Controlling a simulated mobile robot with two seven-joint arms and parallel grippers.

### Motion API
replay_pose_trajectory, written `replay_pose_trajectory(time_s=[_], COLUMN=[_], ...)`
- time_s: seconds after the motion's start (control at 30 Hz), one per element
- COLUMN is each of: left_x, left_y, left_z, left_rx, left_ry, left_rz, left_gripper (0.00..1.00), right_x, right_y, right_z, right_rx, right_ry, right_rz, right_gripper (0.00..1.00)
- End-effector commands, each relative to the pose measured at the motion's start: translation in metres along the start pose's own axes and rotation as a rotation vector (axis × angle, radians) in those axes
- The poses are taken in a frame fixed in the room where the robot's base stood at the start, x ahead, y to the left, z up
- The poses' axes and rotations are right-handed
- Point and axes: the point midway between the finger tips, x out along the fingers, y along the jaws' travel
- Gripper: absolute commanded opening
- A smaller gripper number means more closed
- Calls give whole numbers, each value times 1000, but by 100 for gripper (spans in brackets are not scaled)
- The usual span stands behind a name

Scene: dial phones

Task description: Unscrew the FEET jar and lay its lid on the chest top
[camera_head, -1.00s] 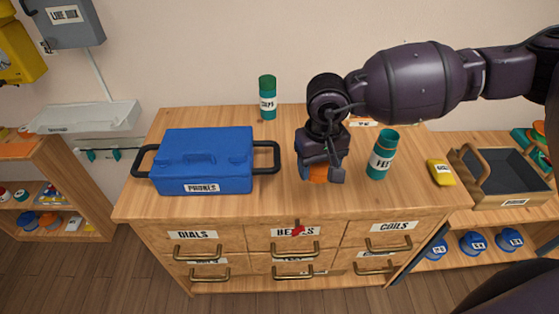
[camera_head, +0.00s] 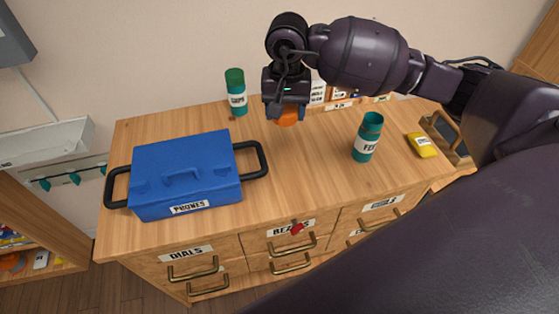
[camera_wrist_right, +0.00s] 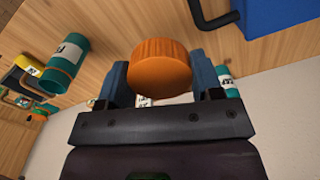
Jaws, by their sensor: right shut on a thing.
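The FEET jar (camera_head: 367,140) is a teal cylinder with a white label, standing upright and without a lid on the right part of the chest top (camera_head: 310,165). It also shows in the right wrist view (camera_wrist_right: 68,62). My right gripper (camera_head: 287,112) is shut on an orange ribbed lid (camera_wrist_right: 160,68), which sits between its two blue-grey fingers. In the head view the lid shows below the gripper, toward the back of the chest top; whether it touches the wood I cannot tell. My left gripper is not in view.
A blue PHONES case (camera_head: 185,175) with black side handles lies on the left of the top. Another teal jar (camera_head: 236,92) stands at the back. A yellow box (camera_head: 422,146) lies at the right edge. The middle front is clear.

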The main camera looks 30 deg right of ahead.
Motion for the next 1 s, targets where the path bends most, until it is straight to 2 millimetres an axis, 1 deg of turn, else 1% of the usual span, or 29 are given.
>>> replay_pose_trajectory(time_s=[0.1,0.23,0.27,0.37,0.8,0.9,1.0], left_x=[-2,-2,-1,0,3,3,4], left_y=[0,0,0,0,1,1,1], left_z=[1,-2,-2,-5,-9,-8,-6], left_rx=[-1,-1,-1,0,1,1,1], left_ry=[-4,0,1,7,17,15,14], left_rz=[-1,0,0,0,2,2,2], left_gripper=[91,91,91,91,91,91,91], right_x=[-2,-2,-1,11,105,126,141], right_y=[14,22,23,24,24,25,25], right_z=[-7,-11,-11,-11,-9,-9,-9], right_rx=[78,123,128,135,133,133,133], right_ry=[-9,-12,-13,-16,-18,-17,-15], right_rz=[4,9,10,12,12,11,12], right_gripper=[31,31,31,31,31,31,31])
